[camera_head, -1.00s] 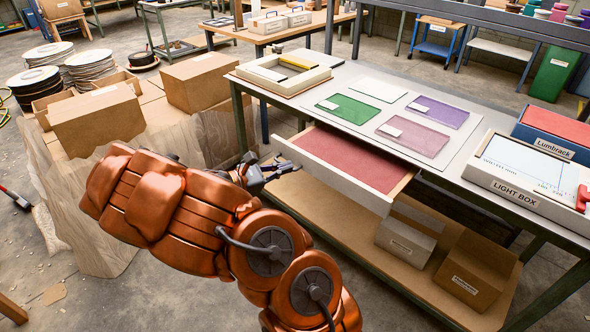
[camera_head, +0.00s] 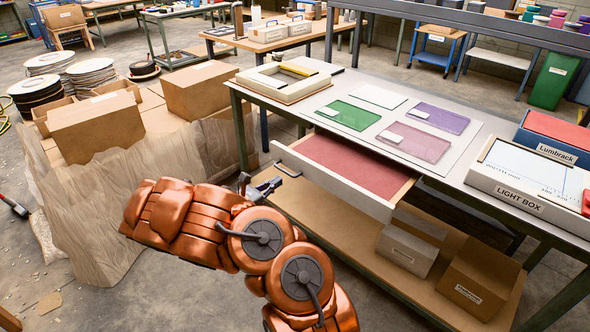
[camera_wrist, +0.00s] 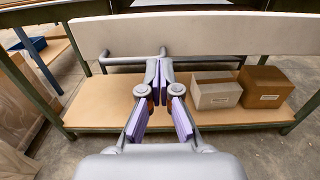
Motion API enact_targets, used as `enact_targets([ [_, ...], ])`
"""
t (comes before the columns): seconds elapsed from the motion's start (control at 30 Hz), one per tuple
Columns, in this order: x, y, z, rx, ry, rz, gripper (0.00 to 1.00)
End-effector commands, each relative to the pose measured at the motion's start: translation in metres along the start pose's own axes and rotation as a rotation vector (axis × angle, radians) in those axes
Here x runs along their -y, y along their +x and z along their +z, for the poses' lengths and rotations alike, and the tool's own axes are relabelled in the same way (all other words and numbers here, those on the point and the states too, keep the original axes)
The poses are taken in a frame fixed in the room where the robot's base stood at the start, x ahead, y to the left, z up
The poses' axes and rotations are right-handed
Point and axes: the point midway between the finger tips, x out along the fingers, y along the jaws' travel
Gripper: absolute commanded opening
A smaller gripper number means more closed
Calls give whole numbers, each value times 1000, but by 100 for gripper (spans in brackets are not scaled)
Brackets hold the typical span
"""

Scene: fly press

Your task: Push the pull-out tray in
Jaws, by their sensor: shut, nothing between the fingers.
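The pull-out tray (camera_head: 350,163) has a red lining and a pale front panel, and it sticks out from under the worktable's top. In the wrist view its front panel (camera_wrist: 205,33) spans the upper picture. A grey handle bar (camera_head: 286,170) is at the left part of the panel; a grey bar (camera_wrist: 120,60) also shows just below the panel in the wrist view. My gripper (camera_head: 270,187) is just in front of the tray's left end, holding nothing. In the wrist view my gripper (camera_wrist: 158,78) has its purple-padded fingertips together, pointing at the bar; I cannot tell whether they touch it.
The worktable (camera_head: 464,165) holds coloured sheets, a frame and a light box (camera_head: 530,180). Its lower shelf (camera_head: 345,228) carries two cartons (camera_head: 408,252) (camera_head: 478,277). Large cardboard boxes (camera_head: 95,130) stand on the left. Bare floor lies in front of the table.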

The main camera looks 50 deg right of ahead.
Motion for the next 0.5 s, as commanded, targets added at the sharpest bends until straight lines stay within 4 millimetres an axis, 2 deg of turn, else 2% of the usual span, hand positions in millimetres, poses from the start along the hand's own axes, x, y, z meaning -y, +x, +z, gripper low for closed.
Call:
enact_targets([
  [0.5,1,68,1,-1,0,-3,0],
])
